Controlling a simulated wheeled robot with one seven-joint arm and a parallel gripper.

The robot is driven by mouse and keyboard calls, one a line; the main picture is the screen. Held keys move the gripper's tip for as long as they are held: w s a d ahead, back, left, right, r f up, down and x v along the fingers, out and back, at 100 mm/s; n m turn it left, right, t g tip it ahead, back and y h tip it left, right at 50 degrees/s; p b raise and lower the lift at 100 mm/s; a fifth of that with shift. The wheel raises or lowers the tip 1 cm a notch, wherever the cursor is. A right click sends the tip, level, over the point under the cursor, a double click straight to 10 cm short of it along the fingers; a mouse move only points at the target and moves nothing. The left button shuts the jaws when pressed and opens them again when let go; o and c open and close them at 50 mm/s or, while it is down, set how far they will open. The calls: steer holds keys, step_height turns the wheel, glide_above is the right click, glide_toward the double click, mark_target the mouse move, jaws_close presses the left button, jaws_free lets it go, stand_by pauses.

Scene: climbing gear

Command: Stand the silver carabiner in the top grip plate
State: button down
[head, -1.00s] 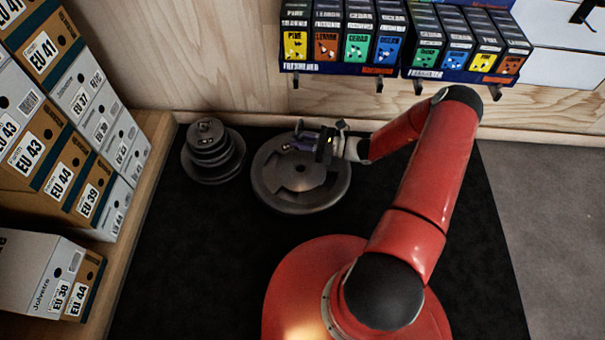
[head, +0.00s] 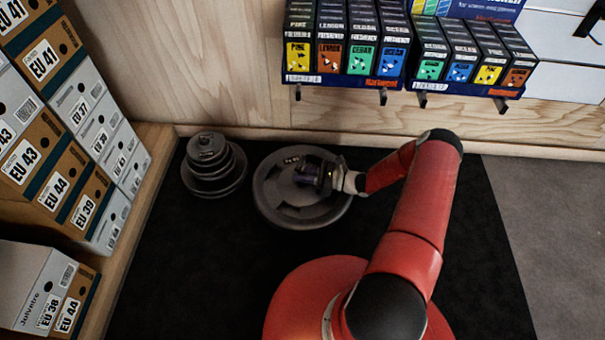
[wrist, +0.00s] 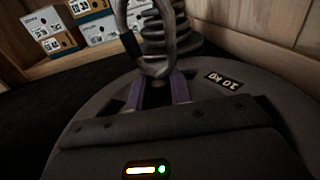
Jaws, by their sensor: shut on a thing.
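The silver carabiner (wrist: 170,47) stands up between the purple fingers of my gripper (wrist: 160,88), which is shut on it. It is a metal loop with a dark sleeve on one side, and its upper end runs out of the wrist view. In the head view my gripper (head: 305,172) is low over a large dark round grip plate (head: 285,213) with cut-out openings. The carabiner is too small to make out in the head view. I cannot tell whether it touches the plate.
A stack of smaller round plates (head: 212,185) stands to the left. Shoe boxes (head: 60,185) fill a wooden shelf at the left. Small cartons (head: 350,50) sit on racks along the wooden back wall. The black mat (head: 190,270) is clear in front of the plates.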

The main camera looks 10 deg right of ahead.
steer(key=shift+f, duration=0.1)
steer(key=shift+f, duration=0.5)
steer(key=c, duration=1.3)
jaws_free()
steer(key=shift+f, duration=0.2)
steer(key=shift+r, duration=0.35)
steer(key=v, duration=0.8)
steer(key=r+v, duration=0.1)
steer(key=v, duration=0.3)
steer(key=shift+p, duration=0.35)
